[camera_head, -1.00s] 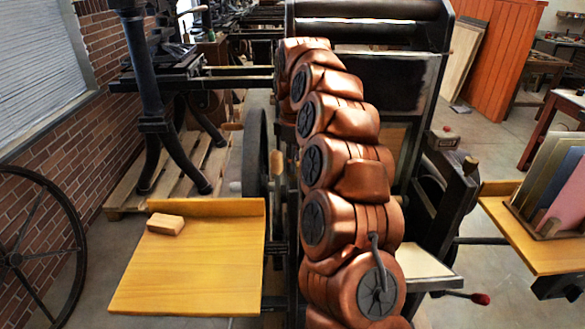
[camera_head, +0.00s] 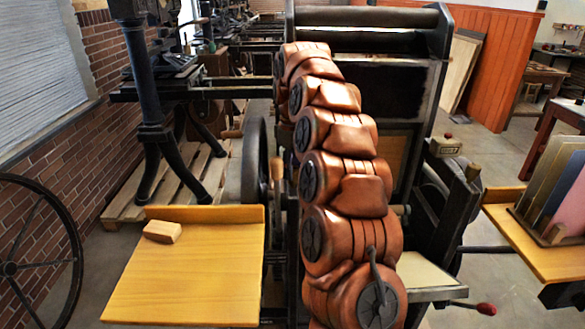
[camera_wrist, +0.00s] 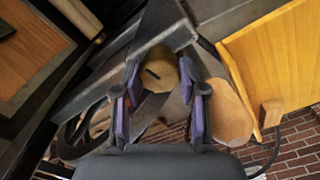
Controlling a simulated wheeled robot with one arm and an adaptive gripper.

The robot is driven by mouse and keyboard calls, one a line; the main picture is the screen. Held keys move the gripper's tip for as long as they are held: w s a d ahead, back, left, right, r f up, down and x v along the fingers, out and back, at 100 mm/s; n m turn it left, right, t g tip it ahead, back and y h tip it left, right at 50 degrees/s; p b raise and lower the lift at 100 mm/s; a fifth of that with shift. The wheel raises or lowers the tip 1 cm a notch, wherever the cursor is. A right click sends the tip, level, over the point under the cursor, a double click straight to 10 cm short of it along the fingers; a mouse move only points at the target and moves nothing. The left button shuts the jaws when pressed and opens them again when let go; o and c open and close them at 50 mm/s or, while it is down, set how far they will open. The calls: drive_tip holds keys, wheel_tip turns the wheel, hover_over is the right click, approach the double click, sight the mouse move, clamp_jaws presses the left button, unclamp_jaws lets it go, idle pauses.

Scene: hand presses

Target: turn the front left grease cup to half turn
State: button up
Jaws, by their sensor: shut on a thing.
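In the wrist view a round, tan-gold grease cup (camera_wrist: 162,62) with a short dark slot on its face sits between the fingers of my gripper (camera_wrist: 160,82). The purple pads lie on both sides of it, and my gripper is shut on it. The cup is by a grey metal bar of the press frame. In the head view my copper-coloured arm covers the middle of the press, and the gripper and this cup are hidden behind it.
A yellow wooden board (camera_head: 195,270) with a small wooden block (camera_head: 162,232) is at the left of the press. A spoked wheel (camera_head: 40,260) stands by the brick wall. A rack of coloured plates (camera_head: 555,195) is at the right. A rounded wooden piece (camera_wrist: 230,112) is close to the right finger.

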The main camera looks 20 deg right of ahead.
drive_tip(key=shift+r, duration=0.1)
drive_tip(key=o, duration=1.1)
drive_tip(key=shift+o, duration=0.2)
